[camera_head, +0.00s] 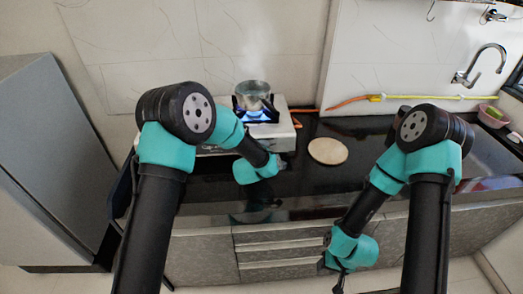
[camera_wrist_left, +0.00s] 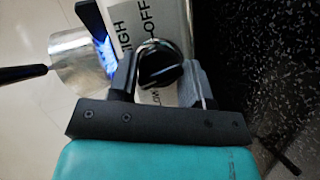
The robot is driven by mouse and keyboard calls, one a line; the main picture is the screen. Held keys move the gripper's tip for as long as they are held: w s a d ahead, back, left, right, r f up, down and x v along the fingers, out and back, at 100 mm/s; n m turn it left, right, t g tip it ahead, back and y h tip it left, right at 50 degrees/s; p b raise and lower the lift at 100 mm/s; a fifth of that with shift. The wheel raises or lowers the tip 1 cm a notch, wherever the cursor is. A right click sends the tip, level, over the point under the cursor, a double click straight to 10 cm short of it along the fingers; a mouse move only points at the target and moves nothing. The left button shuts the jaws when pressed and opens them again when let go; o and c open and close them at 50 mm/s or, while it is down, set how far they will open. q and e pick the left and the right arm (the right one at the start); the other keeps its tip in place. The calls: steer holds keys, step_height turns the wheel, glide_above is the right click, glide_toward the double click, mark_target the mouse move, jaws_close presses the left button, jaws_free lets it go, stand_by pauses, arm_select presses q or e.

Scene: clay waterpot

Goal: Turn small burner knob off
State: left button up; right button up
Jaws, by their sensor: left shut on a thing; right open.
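The black burner knob (camera_wrist_left: 166,72) sits on the stove front in the left wrist view, with HIGH, OFF and LOW labels around it. My left gripper (camera_wrist_left: 160,82) is shut on the knob, one finger on either side. The white stove (camera_head: 281,133) stands on the counter. A blue flame (camera_head: 262,116) burns under a steaming metal pot (camera_head: 253,90); the flame also shows in the left wrist view (camera_wrist_left: 104,52). My right gripper (camera_head: 338,286) is open and empty, low in front of the cabinets.
A round wooden board (camera_head: 328,151) lies on the dark counter (camera_head: 300,185) right of the stove. A yellow and orange hose or tool (camera_head: 400,97) lies along the back wall. A faucet (camera_head: 478,68) and pink basket (camera_head: 492,115) are at the far right.

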arm_select(q)
steer(key=m, duration=0.2)
steer(key=m+g+y, duration=0.1)
steer(key=m, duration=0.1)
steer(key=shift+r+y, duration=0.1)
steer(key=shift+y, duration=0.2)
steer(key=m+y, duration=0.1)
steer(key=m, duration=0.1)
steer(key=m+g, duration=0.1)
steer(key=m, duration=0.1)
steer(key=shift+d+y, duration=0.15)
steer(key=shift+y, duration=0.25)
steer(key=m+y, duration=0.2)
steer(key=m, duration=0.2)
steer(key=shift+g, duration=0.3)
steer(key=m+y, duration=0.2)
steer(key=m, duration=0.2)
steer(key=shift+d, duration=0.1)
steer(key=o, duration=0.9)
steer(key=shift+s, duration=0.1)
steer(key=v, duration=1.7)
steer(key=shift+s+d+f, duration=0.1)
steer(key=shift+s+f, duration=0.15)
